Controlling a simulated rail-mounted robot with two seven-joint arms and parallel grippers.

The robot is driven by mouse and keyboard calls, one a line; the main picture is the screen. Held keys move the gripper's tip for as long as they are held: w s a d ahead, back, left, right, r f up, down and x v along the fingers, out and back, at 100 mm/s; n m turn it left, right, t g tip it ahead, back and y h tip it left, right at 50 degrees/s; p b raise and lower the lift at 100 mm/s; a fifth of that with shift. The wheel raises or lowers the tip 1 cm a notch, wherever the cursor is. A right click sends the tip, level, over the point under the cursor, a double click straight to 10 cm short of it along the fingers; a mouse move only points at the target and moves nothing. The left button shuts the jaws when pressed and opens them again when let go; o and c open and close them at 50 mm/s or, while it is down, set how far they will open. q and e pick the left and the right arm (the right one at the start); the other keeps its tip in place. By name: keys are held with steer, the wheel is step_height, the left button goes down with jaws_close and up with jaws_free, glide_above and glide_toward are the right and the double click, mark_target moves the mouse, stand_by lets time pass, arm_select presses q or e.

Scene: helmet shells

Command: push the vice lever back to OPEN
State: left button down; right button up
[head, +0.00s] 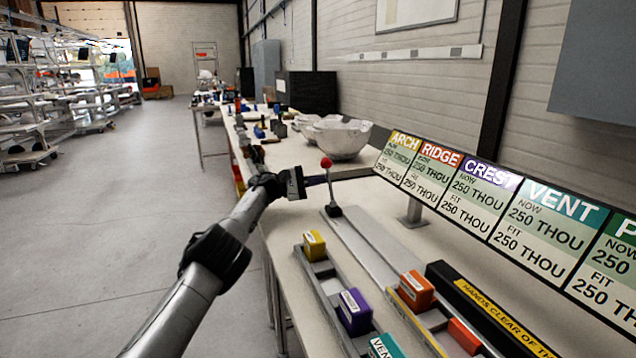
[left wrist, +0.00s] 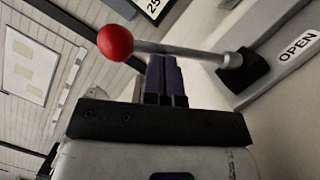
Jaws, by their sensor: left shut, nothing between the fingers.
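The vice lever (head: 331,188) is a thin metal rod with a red ball knob (head: 326,162), rising from a dark pivot block (head: 333,211) on the bench. In the left wrist view the lever (left wrist: 175,50) crosses just beyond my fingers, with its red knob (left wrist: 115,42) at left and the OPEN label (left wrist: 297,46) beside its pivot at right. My left gripper (head: 322,179) is shut and empty, its purple fingertips close to the rod. I cannot tell whether they touch it. In the left wrist view the gripper's fingers (left wrist: 165,80) lie together. My right gripper is not in view.
A sign board (head: 470,190) stands on a post right of the lever. Yellow (head: 314,246), purple (head: 355,311) and orange (head: 415,290) blocks sit in trays in front. A pale helmet shell (head: 341,138) lies behind.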

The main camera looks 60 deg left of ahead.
arm_select(q)
steer(key=shift+r, duration=0.1)
steer(key=shift+d+r+p, duration=0.1)
steer(key=shift+p, duration=0.25)
steer(key=shift+m, duration=0.3)
steer(key=shift+s+d, duration=0.1)
steer(key=shift+d+m+p, duration=0.1)
steer(key=shift+m+p, duration=0.2)
steer(key=shift+p, duration=0.25)
